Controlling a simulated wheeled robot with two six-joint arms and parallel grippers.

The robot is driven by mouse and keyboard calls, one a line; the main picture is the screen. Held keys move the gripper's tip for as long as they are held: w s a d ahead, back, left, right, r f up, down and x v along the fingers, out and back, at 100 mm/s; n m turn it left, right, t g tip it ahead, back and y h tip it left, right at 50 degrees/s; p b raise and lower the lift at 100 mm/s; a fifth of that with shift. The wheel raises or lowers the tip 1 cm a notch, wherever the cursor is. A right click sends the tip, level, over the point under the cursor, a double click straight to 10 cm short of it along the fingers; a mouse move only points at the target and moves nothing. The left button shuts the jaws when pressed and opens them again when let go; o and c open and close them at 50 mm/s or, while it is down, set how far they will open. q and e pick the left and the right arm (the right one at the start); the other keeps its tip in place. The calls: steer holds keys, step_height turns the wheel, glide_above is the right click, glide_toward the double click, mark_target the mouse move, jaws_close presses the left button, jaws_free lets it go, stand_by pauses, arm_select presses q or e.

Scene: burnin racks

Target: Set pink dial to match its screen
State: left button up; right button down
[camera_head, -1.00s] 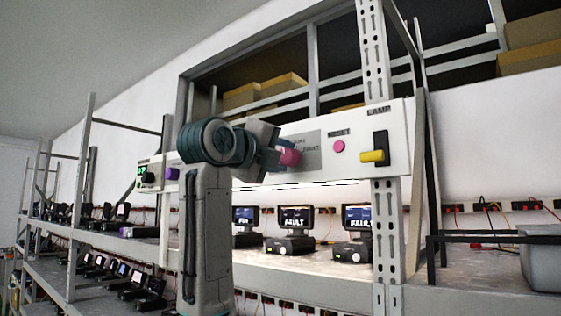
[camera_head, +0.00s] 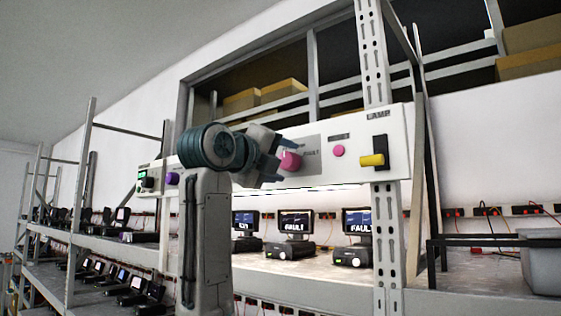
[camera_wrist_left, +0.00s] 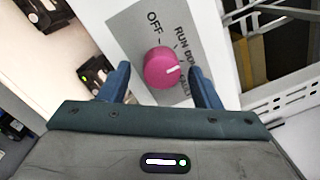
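The pink dial (camera_head: 290,161) sits on a grey plate on the white panel. In the left wrist view the dial (camera_wrist_left: 161,68) has a white mark pointing right, on the side of the plate with RUN and FAULT lettering; OFF is at the upper left. My left gripper (camera_head: 283,161) is open and just left of the dial. In the wrist view its fingertips (camera_wrist_left: 160,72) stand either side of the dial with gaps, not visibly touching it. Monitors below the panel show FAULT, such as the middle one (camera_head: 297,224); which belongs to the dial I cannot tell. My right gripper is out of view.
The panel also carries a pink button (camera_head: 339,151), a yellow lever (camera_head: 372,160), a purple knob (camera_head: 172,178) and a black knob (camera_head: 148,182) beside a small green display. A perforated metal post (camera_head: 388,240) stands at the right. A grey bin (camera_head: 541,262) sits at the far right.

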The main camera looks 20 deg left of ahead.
arm_select(q)
steer(key=shift+s, duration=0.15)
steer(key=shift+s+a+b, duration=0.15)
steer(key=shift+s+b, duration=0.2)
steer(key=shift+b, duration=0.05)
steer(key=b+v, duration=0.4)
steer(key=v, duration=0.5)
steer(key=shift+s+a+b, duration=0.15)
steer(key=shift+s+b, duration=0.2)
steer(key=shift+s, duration=0.05)
